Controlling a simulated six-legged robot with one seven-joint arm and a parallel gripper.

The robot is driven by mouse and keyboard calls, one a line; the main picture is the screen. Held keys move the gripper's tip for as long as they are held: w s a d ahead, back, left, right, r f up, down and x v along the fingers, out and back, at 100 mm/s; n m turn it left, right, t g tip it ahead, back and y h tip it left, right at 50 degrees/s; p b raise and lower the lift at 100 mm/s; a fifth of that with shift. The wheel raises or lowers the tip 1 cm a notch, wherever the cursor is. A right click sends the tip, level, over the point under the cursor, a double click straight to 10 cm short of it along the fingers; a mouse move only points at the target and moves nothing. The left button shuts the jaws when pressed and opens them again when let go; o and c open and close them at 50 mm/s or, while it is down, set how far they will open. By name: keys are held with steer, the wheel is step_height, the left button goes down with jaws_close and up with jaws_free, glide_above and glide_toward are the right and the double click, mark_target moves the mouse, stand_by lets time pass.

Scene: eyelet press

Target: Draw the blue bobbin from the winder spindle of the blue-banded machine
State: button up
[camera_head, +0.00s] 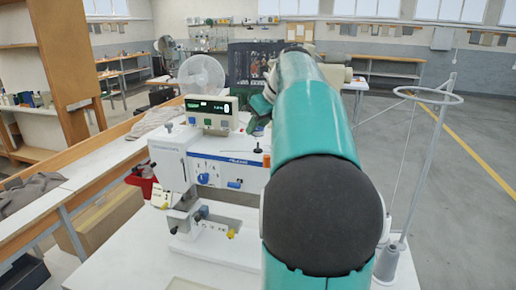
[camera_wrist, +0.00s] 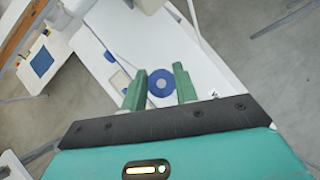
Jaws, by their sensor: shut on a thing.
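The blue-banded machine (camera_head: 225,172) is a white sewing-type machine on a white table, left of my arm in the head view. A display box (camera_head: 210,113) with green digits stands above its top. In the wrist view, the blue bobbin (camera_wrist: 161,83) is a round blue disc with a pale centre. It sits between the two green fingers of my gripper (camera_wrist: 160,86), which is shut on it. I cannot tell whether the bobbin is still around the winder spindle or clear of it. My arm covers much of the machine's right side in the head view.
A thread stand (camera_head: 392,255) with a wire ring rises at the right. A white fan (camera_head: 202,74) stands behind the machine. A wooden-edged bench (camera_head: 100,160) runs along the left. Open grey floor lies to the right.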

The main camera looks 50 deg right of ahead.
steer(key=shift+r, duration=1.25)
